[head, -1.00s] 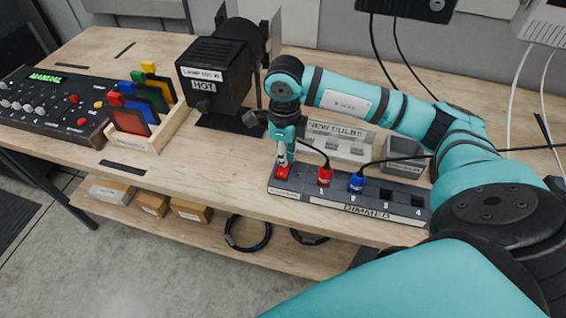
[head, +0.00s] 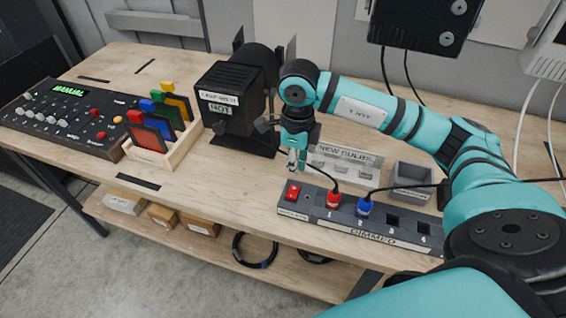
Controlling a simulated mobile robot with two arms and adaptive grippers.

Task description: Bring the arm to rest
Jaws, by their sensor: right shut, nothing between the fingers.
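My right arm reaches in from the right, teal with black joints. Its gripper (head: 293,163) is shut and empty, pointing down, above and a little behind the red switch (head: 293,191) at the left end of the dimmer strip (head: 318,218). The gripper appears apart from the switch. A red plug (head: 333,198) sits in socket 1 and a blue plug (head: 364,206) in socket 2. Sockets 3 and 4 are empty. My left gripper is not in view.
A black lamp (head: 230,100) labelled HOT stands left of the gripper. A holder (head: 180,150) of coloured filters and a control console (head: 70,118) are further left. The new bulbs tray (head: 345,170) and a grey bin (head: 411,182) stand behind the strip. Cables cross there.

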